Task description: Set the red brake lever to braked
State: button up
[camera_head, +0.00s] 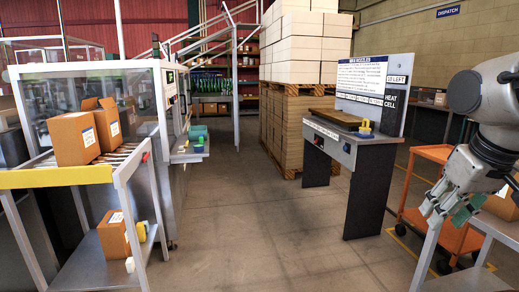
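A small red part (146,157) shows at the right end of the roller cart (57,177) on the left. It may be the red brake lever, but it is too small to tell its shape or its setting. My gripper (449,209) is at the right edge, pointing down, far across the aisle from that part. Its fingers are apart with nothing seen between them, so it looks open and empty.
Two brown boxes (73,138) sit on the cart's rollers; another box (113,234) stands on its lower shelf. A heat-cell bench (343,160) stands at centre right, with stacked pallets behind. An orange trolley (459,235) is near my arm. The middle floor (240,230) is clear.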

aim_at(146, 155)
jog(key=i+u, duration=0.1)
jog(key=i, duration=0.5)
jog(key=i+l+u, duration=0.15)
jog(key=i, duration=0.5)
jog(key=i+l+u, duration=0.1)
jog(key=i, duration=0.5)
jog(key=i+l+u, duration=0.45)
jog(key=i, duration=0.15)
